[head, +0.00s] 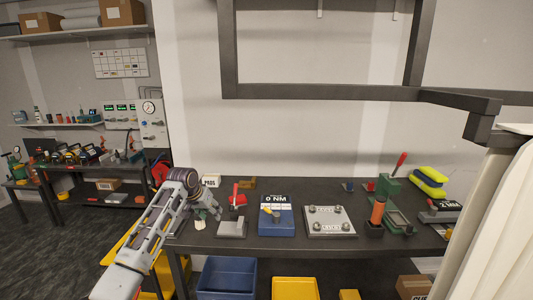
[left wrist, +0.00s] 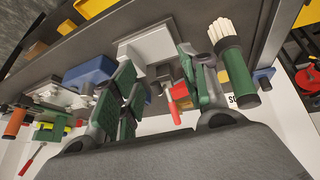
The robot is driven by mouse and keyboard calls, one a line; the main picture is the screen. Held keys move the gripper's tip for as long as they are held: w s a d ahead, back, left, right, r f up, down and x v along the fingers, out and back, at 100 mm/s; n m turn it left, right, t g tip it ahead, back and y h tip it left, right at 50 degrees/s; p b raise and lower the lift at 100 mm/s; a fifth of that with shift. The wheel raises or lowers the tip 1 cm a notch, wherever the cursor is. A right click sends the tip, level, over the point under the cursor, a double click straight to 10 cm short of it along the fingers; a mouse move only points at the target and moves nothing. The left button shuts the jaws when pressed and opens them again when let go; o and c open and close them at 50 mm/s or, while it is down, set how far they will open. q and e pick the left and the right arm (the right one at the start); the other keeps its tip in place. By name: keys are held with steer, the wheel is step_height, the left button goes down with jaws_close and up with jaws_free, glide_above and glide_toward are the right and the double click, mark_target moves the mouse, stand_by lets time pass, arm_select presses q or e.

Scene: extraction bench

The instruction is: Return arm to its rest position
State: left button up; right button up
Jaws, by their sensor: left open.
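My left arm (head: 165,225) reaches in from the lower left in the head view. Its gripper (head: 208,212) is over the left end of the dark bench. In the left wrist view the gripper (left wrist: 160,95) has its green-padded fingers spread apart, with nothing held between them. A green cylinder with white sticks or bristles (left wrist: 236,65) shows just beside the right finger; I cannot tell whether they touch. A grey block (head: 231,229) and a red-handled clamp (head: 237,199) are just right of the gripper in the head view. My right gripper is not in view.
The bench (head: 270,247) also holds a blue "0 NM" tester (head: 276,227), a grey plate with knobs (head: 320,221) and a green press (head: 392,207). A dark frame (head: 320,92) hangs above. Blue (head: 227,278) and yellow (head: 295,289) bins are below.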

arm_select(q)
steer(key=s+d+f+m, duration=0.1)
steer(key=s+d+f, duration=0.1)
steer(key=s+f, duration=0.65)
steer(key=s+d+f, duration=0.2)
steer(key=s+f, duration=0.6)
steer(key=s, duration=0.1)
steer(key=s+a+f+n+g+y, duration=0.1)
steer(key=s+a, duration=0.1)
steer(key=s, duration=1.2)
steer(key=s+a+g+y, duration=0.1)
steer(key=s+a, duration=0.2)
steer(key=s, duration=1.2)
step_height(320, 180, down, 35)
steer(key=s+g, duration=0.1)
steer(key=s, duration=0.2)
steer(key=s+a+f, duration=0.2)
steer(key=s+f, duration=0.7)
steer(key=s, duration=0.2)
steer(key=s+a+f+g, duration=0.1)
steer(key=s+f, duration=0.9)
steer(key=shift+s+a+f+b, duration=0.15)
steer(key=shift+s+a+b, duration=0.2)
steer(key=shift+b, duration=0.1)
